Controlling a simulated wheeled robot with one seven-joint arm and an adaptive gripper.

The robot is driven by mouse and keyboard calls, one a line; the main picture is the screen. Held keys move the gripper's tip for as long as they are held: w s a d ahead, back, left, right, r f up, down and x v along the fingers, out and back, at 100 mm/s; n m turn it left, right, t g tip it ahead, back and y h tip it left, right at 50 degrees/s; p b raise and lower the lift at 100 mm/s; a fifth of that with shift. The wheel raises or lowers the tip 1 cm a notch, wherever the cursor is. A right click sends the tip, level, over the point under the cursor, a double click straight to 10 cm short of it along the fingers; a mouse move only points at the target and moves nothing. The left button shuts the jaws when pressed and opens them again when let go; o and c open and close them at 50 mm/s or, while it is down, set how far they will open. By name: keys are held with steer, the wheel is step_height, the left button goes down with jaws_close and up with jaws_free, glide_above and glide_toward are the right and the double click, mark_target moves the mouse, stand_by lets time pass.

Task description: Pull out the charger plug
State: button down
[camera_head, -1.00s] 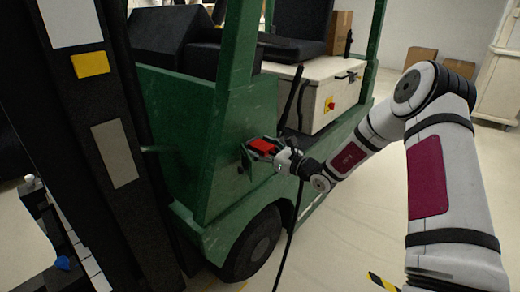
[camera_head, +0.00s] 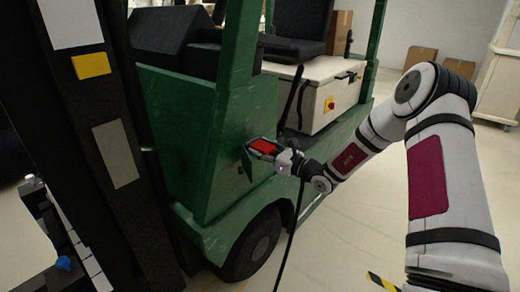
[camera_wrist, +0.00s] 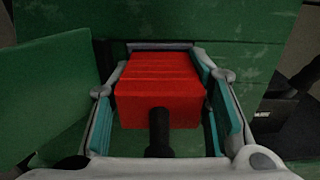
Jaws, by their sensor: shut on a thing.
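The charger plug (camera_wrist: 158,88) is a red ribbed block with a black cable coming out of its near end. In the head view the red plug (camera_head: 262,146) sits at the side of the green forklift (camera_head: 205,120). My gripper (camera_wrist: 165,75) is shut on the plug, with teal finger pads along its left and right sides. In the head view my gripper (camera_head: 272,150) is close against the green panel. The far end of the plug is at the forklift's socket opening; I cannot tell how deep it sits.
An open green flap (camera_wrist: 55,90) stands left of the plug. The black cable (camera_head: 291,235) hangs down past the front wheel (camera_head: 252,243). A dark mast (camera_head: 85,120) fills the left. Cardboard boxes (camera_head: 420,60) and a pale cart (camera_head: 498,85) stand at the back right.

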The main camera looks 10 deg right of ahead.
mark_target(275, 156)
steer(key=shift+p+v, duration=1.15)
steer(key=shift+v, duration=1.6)
